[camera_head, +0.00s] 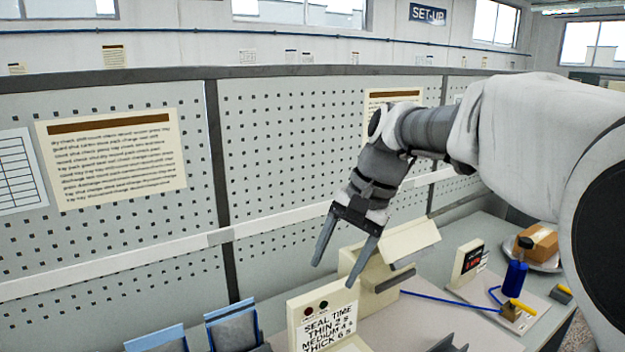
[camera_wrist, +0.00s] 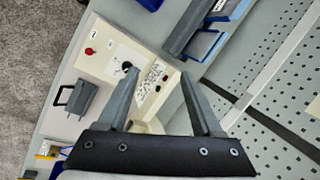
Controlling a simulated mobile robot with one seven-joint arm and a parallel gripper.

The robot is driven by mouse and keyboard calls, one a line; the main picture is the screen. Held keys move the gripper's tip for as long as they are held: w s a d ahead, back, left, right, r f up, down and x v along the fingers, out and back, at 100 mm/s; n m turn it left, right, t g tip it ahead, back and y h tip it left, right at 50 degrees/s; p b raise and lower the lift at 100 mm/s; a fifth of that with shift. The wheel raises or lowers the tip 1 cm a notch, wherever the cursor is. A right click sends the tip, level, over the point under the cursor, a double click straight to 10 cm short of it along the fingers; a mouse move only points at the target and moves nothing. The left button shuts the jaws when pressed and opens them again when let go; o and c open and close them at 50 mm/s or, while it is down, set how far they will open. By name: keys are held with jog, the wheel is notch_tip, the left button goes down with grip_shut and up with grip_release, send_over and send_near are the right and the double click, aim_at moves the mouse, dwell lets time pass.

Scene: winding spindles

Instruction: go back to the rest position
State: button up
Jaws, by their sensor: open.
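My gripper (camera_head: 343,236) is raised above the bench, in front of the pegboard. Its two fingers are apart with nothing between them. In the wrist view my gripper (camera_wrist: 162,85) is also open and empty, with the cream sealing machine (camera_wrist: 97,50) below and beyond the fingers. In the head view the machine's cream body (camera_head: 412,243) stands just right of and behind the fingers. Its front panel (camera_head: 325,318) carries a seal time label and two small buttons. I cannot tell the exact gap between fingers and machine, but no contact shows.
Blue-edged bins (camera_head: 234,327) stand at the bottom left. On the right are a small display box (camera_head: 468,262), a blue bottle (camera_head: 514,277) and a tray with a brown box (camera_head: 540,243). A blue cord (camera_head: 450,299) runs across the bench. The pegboard (camera_head: 280,150) closes the back.

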jog(key=s+d+f+n+t+h, duration=0.2)
jog(key=s+d, duration=0.3)
jog(key=s, duration=0.4)
jog(key=s+d+f+n+t+h, duration=0.1)
jog(key=s+d+f+n+t, duration=0.1)
jog(key=s+d, duration=0.3)
jog(key=shift+s+f+n+t+h, duration=0.35)
jog(key=shift+s+n+t, duration=0.3)
jog(key=shift+s, duration=1.25)
jog(key=shift+r, duration=0.1)
